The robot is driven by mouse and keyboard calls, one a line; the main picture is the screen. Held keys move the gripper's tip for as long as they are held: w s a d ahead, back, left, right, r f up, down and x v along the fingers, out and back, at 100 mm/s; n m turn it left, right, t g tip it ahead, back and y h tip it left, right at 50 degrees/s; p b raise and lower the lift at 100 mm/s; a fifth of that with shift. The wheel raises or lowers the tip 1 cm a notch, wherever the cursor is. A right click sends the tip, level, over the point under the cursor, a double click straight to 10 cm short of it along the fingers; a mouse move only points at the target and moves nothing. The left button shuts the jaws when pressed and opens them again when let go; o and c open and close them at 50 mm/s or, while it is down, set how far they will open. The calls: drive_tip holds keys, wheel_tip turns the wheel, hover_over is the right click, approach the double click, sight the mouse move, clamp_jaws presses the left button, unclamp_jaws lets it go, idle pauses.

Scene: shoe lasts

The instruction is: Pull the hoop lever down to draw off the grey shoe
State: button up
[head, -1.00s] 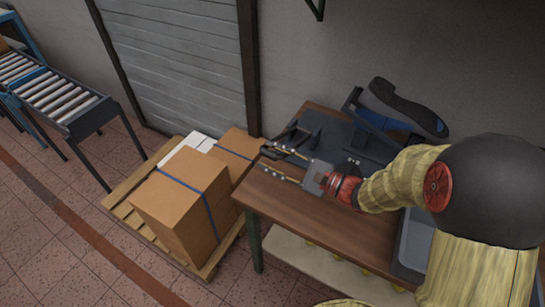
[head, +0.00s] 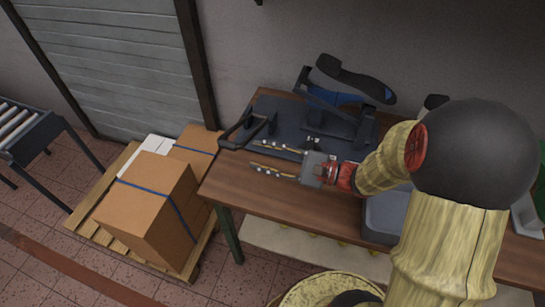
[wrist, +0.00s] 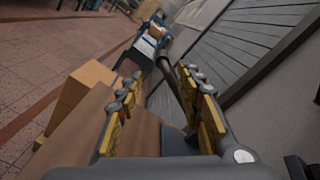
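The grey shoe (head: 355,78) is dark and lies sole up, tilted, above a blue part at the back of the table. The black hoop lever (head: 248,128) slants up at the left end of a dark base plate (head: 283,110). My gripper (head: 256,155) is open and empty, its fingers pointing left, in front of the lever and the plate. In the wrist view my gripper (wrist: 158,95) also shows open. A dark bar beside the right finger looks like part of the lever; I cannot tell whether they touch. The shoe is not in the wrist view.
The wooden table (head: 270,203) is bare at its front left. A grey bin (head: 385,218) stands at its front right, partly behind my arm. Cardboard boxes (head: 150,205) sit on a pallet left of the table. A roller conveyor (head: 25,130) is at far left.

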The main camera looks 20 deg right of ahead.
drive_tip(key=shift+v, duration=1.45)
